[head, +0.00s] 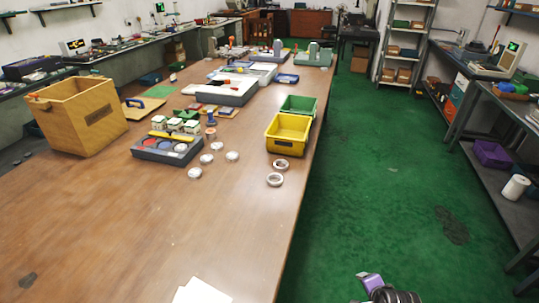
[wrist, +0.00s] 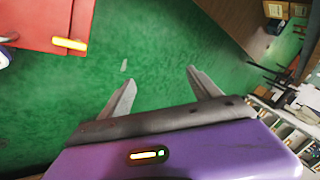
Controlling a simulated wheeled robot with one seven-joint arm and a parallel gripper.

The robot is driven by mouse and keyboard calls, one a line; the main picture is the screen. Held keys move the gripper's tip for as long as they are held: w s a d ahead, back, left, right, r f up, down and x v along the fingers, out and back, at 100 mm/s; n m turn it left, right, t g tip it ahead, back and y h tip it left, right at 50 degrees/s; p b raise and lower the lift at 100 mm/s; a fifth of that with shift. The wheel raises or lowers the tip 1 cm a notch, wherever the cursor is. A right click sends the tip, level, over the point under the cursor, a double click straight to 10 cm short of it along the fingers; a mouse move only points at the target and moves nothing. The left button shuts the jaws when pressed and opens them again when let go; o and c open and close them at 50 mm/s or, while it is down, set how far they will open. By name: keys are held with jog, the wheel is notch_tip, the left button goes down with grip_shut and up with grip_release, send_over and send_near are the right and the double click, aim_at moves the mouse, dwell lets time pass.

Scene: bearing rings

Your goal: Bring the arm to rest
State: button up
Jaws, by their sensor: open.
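My gripper (wrist: 160,76) is open, with its two grey fingers apart and nothing between them in the wrist view. In the head view my purple gripper (head: 368,280) shows at the bottom edge, over the floor to the right of the long wooden table (head: 235,225). It is clear of the table and touches nothing that I can see. Most of my arm is out of view.
Two pale rings (head: 274,180) lie near the table's right edge, by a yellow bin (head: 287,149) and a green bin (head: 299,114). A grey tray (head: 150,152) and several white round parts (head: 195,173) lie left. The green floor (head: 385,170) is open; shelves (head: 490,88) stand right.

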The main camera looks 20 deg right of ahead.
jog(key=s+a+r+n+t, duration=0.4)
jog(key=s+a+r+n, duration=0.25)
jog(key=r, duration=0.25)
jog(key=s+a+r+n+t, duration=0.5)
jog(key=a+r+n, duration=0.15)
jog(key=r, duration=0.35)
jog(key=s+a+r+n+y, duration=0.1)
jog(key=s+a+r, duration=0.3)
jog(key=s, duration=0.4)
jog(key=s+a+r+n+y, duration=0.2)
jog(key=s+a+r+n, duration=0.1)
jog(key=s+r, duration=0.3)
jog(key=shift+s+a, duration=0.85)
